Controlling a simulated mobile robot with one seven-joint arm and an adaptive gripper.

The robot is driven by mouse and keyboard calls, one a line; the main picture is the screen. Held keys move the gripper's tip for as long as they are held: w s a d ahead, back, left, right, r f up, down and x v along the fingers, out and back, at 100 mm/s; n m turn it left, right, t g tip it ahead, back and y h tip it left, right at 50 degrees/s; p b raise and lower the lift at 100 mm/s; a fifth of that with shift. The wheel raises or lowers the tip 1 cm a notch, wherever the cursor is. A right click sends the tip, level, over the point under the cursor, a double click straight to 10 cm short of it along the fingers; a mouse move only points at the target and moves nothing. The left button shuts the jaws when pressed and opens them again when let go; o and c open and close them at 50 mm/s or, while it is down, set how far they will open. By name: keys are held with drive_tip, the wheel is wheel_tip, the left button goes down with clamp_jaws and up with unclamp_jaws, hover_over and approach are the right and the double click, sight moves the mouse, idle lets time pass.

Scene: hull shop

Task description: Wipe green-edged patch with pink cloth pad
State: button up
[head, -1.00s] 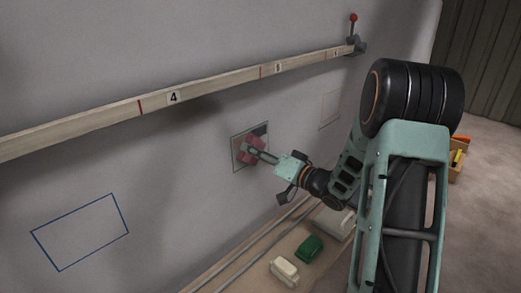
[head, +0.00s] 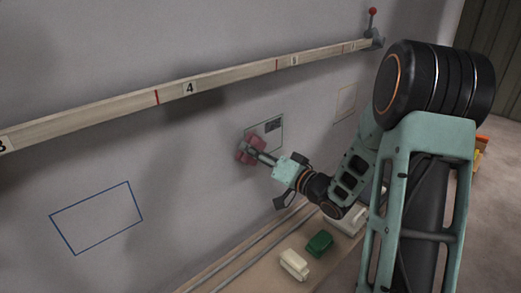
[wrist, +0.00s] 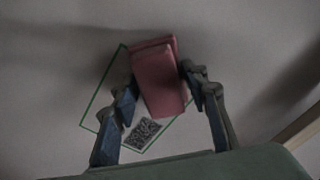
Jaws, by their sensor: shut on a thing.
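The green-edged patch (head: 277,140) is an outlined area on the grey hull wall. It also shows in the wrist view (wrist: 104,78), where its green outline is clear. A dark speckled mark (wrist: 142,132) lies in its lower part there; the same mark shows at upper right of the patch in the head view (head: 272,125). My gripper (head: 258,156) is shut on the pink cloth pad (head: 246,150), one finger on each side in the wrist view.
A blue-outlined area (head: 97,218) is at left on the wall, and a tan-outlined one (head: 346,101) at right. A numbered wooden rail (head: 222,83) runs above. A green block (head: 319,243) and a cream block (head: 294,264) lie on the ledge below.

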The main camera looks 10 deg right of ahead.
sight(264, 144)
drive_tip(key=shift+s+a+r+p, duration=0.1)
drive_tip(key=shift+a+r+p, duration=0.1)
drive_tip(key=shift+r+p, duration=0.75)
drive_tip(key=shift+w+d+r+p, duration=0.1)
drive_tip(key=shift+w+d+p, duration=0.1)
drive_tip(key=shift+w+d, duration=0.3)
drive_tip(key=shift+w+d+r+p, duration=0.15)
drive_tip(key=shift+w+d, duration=0.1)
drive_tip(key=shift+d, duration=0.4)
drive_tip(key=shift+w+d+f+p, duration=0.15)
drive_tip(key=shift+w+d, duration=0.4)
drive_tip(key=shift+d, duration=0.2)
drive_tip(key=shift+w+d+f+p, duration=0.15)
drive_tip(key=shift+w+d, duration=0.35)
drive_tip(key=shift+d, duration=0.25)
drive_tip(key=shift+w+d+p, duration=0.25)
drive_tip(key=shift+w+d, duration=0.55)
drive_tip(key=shift+d, duration=0.4)
drive_tip(key=shift+w+d+p, duration=0.3)
drive_tip(key=shift+w+d, duration=0.5)
drive_tip(key=shift+d, duration=0.35)
drive_tip(key=shift+w+d+p, duration=0.25)
drive_tip(key=shift+w+d, duration=0.55)
drive_tip(key=shift+d, duration=0.4)
drive_tip(key=o, duration=0.3)
drive_tip(key=c, duration=0.3)
drive_tip(key=shift+s+d, duration=0.35)
drive_tip(key=shift+s, duration=0.2)
